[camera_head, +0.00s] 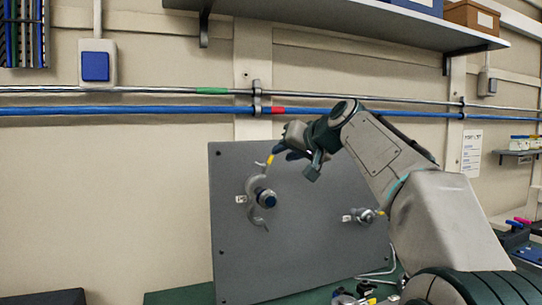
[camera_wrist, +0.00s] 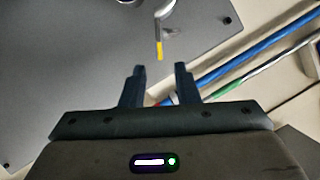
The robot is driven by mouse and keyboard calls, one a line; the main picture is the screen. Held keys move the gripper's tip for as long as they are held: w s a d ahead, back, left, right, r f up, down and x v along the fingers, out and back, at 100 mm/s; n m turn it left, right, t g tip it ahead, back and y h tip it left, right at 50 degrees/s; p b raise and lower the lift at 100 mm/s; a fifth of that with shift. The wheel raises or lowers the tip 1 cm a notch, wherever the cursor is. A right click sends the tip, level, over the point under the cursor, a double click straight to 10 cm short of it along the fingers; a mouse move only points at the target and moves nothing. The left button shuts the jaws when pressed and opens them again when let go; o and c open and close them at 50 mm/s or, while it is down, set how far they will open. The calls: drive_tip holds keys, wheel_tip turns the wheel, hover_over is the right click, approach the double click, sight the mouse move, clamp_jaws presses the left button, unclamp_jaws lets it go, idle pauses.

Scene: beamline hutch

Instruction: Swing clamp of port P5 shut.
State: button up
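A grey upright panel (camera_head: 300,250) carries two ports with small white tags too small to read, so I cannot tell which is P5. The left port (camera_head: 266,198) has a curved metal clamp (camera_head: 251,213) around its left side. A yellow-tipped lever (camera_head: 270,159) sticks up from the clamp, with the tip close to my gripper (camera_head: 281,151). In the wrist view the yellow tip (camera_wrist: 160,50) lies just beyond and between the fingertips of my gripper (camera_wrist: 160,69). The gripper is open and appears empty. The clamp's body is mostly out of the wrist view.
A blue pipe (camera_head: 150,110) and a metal pipe run along the wall behind. Loose fittings (camera_head: 352,298) lie at the panel's foot. The space left of the panel is clear.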

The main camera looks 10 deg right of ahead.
sight(271, 160)
drive_tip(key=p+x, duration=0.2)
drive_tip(key=x, duration=0.6)
clamp_jaws()
drive_tip(key=shift+d, duration=0.1)
